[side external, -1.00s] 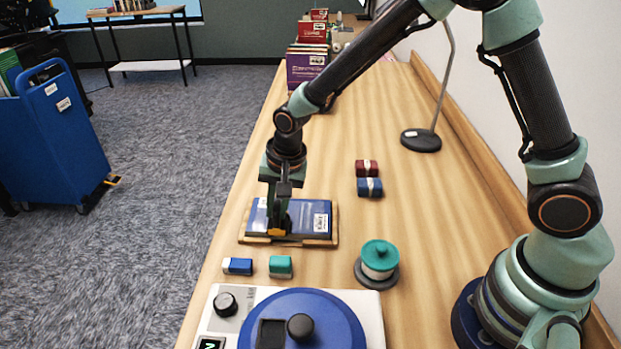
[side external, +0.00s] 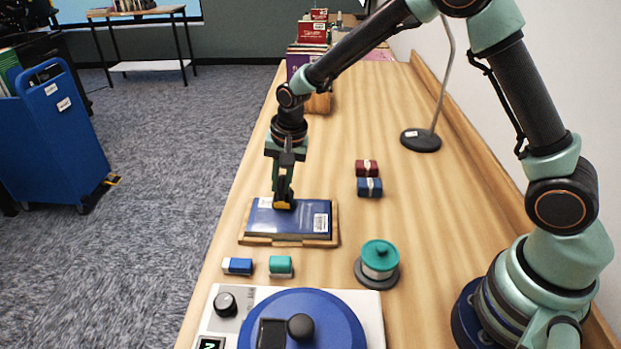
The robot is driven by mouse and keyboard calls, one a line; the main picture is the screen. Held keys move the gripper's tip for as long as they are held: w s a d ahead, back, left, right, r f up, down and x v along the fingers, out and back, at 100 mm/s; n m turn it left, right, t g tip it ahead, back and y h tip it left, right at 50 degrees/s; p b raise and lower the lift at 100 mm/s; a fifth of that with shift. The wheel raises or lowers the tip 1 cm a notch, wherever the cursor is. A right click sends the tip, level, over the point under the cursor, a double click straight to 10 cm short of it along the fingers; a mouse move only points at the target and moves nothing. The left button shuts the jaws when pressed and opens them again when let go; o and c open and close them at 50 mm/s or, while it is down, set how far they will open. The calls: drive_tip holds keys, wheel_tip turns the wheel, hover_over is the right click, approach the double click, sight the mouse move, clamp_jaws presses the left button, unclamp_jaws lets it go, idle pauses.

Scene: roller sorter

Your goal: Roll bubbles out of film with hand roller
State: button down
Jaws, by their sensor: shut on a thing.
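A blue book (side external: 275,225) with a white label near its right edge lies flat on a wooden tray (side external: 290,242). My gripper (side external: 284,192) points down over the book's far edge. It is shut on a small dark and yellow tool (side external: 284,206), apparently the hand roller, mostly hidden by the fingers. The tool is at or just above the book's far edge; I cannot tell whether it touches. Film and bubbles cannot be made out on the cover at this size.
A blue-white block (side external: 237,266) and a teal-white block (side external: 280,266) lie in front of the tray. A teal spool (side external: 380,262) and a machine with a blue disc (side external: 310,325) stand nearer. Red (side external: 366,168) and blue (side external: 369,187) bundles lie right, by a lamp base (side external: 421,140).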

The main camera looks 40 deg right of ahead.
drive_tip(key=shift+r, duration=3.55)
